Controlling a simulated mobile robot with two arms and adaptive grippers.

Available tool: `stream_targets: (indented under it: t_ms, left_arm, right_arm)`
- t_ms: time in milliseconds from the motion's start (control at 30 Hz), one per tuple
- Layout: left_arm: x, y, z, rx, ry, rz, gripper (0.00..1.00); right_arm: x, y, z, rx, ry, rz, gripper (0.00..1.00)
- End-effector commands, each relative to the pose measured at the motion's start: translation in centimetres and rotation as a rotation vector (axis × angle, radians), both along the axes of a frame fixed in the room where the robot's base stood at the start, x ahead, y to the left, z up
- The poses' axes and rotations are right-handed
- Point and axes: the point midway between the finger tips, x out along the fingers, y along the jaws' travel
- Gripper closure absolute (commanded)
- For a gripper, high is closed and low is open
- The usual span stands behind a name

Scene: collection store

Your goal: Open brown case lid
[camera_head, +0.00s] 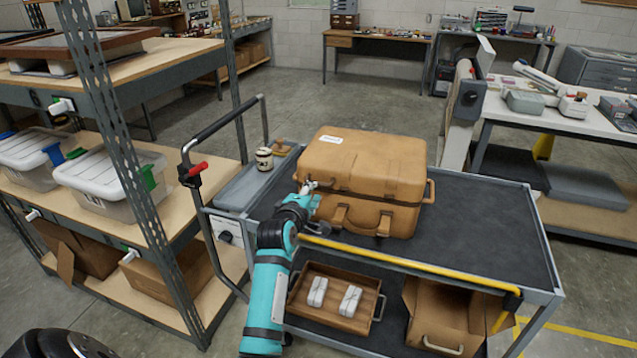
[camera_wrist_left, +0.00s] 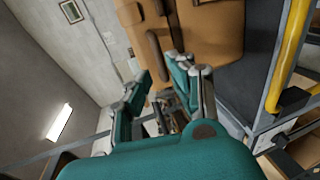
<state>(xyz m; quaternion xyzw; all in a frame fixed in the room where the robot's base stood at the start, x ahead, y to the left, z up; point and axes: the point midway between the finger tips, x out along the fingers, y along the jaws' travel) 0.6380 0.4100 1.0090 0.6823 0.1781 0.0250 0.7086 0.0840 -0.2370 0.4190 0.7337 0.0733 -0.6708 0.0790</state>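The brown case (camera_head: 375,165) lies flat on the top shelf of a cart, with its lid (camera_head: 375,150) shut. The lid carries a small white label. A carry handle (camera_head: 361,222) is on the front, and another handle is on the right side. My left gripper (camera_head: 309,186) is at the case's front left corner, near the seam height. In the left wrist view its two fingers (camera_wrist_left: 164,84) stand apart, with the brown case (camera_wrist_left: 212,35) beyond them. I cannot tell whether a finger touches the case. My right gripper is not in view.
The cart's dark top (camera_head: 490,225) is clear right of the case. A yellow bar (camera_head: 410,267) runs along its front edge. A small jar (camera_head: 264,159) stands behind left. A tray with two white items (camera_head: 317,292) is below. A shelf post (camera_head: 125,150) stands at left.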

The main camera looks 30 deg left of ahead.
Motion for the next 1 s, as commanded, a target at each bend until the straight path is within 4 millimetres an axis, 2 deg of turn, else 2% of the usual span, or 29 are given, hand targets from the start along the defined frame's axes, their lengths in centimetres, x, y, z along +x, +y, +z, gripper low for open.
stream_targets:
  t_ms: [33, 200, 400, 767, 933, 1000]
  left_arm:
    - [1.2, 0.4, -0.1, 0.001, 0.001, 0.0, 0.78]
    - [4.1, 1.2, -0.8, 0.001, 0.0, 0.0, 0.78]
    - [6.0, 1.8, -1.4, 0.001, 0.0, 0.0, 0.78]
    - [6.4, 1.9, -1.5, 0.0, 0.0, 0.0, 0.78]
    - [6.4, 1.9, -1.5, 0.0, 0.0, 0.0, 0.99]
    - [6.4, 1.9, -1.5, 0.0, 0.0, 0.0, 1.0]
  right_arm:
    - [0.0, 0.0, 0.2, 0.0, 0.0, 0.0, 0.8]
    - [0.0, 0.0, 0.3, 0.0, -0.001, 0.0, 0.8]
    - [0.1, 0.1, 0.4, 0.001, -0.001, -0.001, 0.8]
    - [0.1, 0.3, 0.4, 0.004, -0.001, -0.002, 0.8]
    - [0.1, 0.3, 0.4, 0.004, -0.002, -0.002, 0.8]
    - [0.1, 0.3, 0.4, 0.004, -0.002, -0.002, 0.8]
